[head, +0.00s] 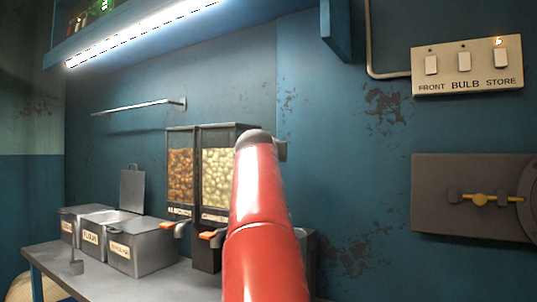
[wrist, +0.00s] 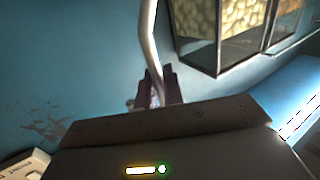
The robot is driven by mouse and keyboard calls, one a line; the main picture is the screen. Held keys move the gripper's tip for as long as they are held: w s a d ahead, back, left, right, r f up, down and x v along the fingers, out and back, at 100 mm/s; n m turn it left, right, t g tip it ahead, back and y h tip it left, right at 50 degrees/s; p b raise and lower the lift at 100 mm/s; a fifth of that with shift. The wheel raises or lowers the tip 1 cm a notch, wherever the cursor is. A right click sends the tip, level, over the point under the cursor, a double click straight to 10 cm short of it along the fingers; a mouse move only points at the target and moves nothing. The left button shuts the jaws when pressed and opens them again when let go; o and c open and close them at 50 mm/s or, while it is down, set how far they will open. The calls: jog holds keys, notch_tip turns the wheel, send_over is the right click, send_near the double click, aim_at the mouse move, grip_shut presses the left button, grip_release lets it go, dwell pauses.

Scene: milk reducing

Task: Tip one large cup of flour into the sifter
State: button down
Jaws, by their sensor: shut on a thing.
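My gripper (wrist: 157,90) shows in the wrist view, its dark fingers shut on a long pale handle (wrist: 150,40). A metal bin labelled FLOUR (head: 91,239) stands on the table at the left, between two similar bins. A small scoop or cup (head: 76,266) with an upright handle is in front of it. I cannot make out the sifter.
Two dispensers, one brown-filled (head: 180,175) and one pale-filled (head: 217,172), stand against the wall by my arm; one looms close in the wrist view (wrist: 215,45). A lit shelf (head: 150,30) hangs above. A switch plate (head: 466,66) and grey wall box (head: 470,215) are at right.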

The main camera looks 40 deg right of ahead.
jog(key=shift+w+d+f+m+g+y, duration=0.1)
jog(key=shift+d+f+m+g+y, duration=0.25)
jog(key=shift+d, duration=0.3)
jog(key=shift+w+d+f+m+g+y, duration=0.1)
jog(key=shift+d+f+m+y, duration=0.2)
jog(key=shift+d+f, duration=0.25)
jog(key=shift+w+d+f+m+g+y, duration=0.1)
jog(key=shift+d+f+m+g+y, duration=0.25)
jog(key=shift+d, duration=0.35)
jog(key=shift+s+d, duration=0.15)
jog(key=shift+d, duration=0.05)
